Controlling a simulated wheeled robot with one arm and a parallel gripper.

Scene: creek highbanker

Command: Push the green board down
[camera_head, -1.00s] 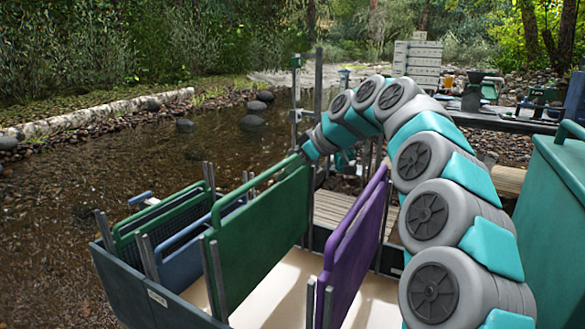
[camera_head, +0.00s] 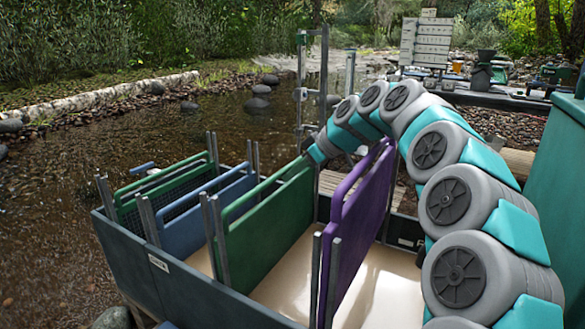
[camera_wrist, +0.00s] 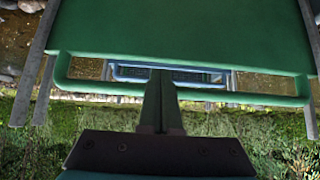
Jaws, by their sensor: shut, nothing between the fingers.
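The green board (camera_head: 268,232) stands upright between its grey guide posts in the box, with a long handle slot along its top edge. Its near posts rise clearly above its near top corner. My gripper (camera_head: 304,153) is at the far end of the board's top edge in the head view. In the wrist view the fingers of my gripper (camera_wrist: 160,76) are shut together with nothing between them. They cross the top bar of the green board (camera_wrist: 180,30) near its middle. I cannot tell whether they press on the bar.
A purple board (camera_head: 360,205) stands to the right of the green one. A blue board (camera_head: 190,225) and a green mesh frame (camera_head: 130,195) stand to the left. The dark box wall (camera_head: 185,285) runs along the near side. The creek lies beyond.

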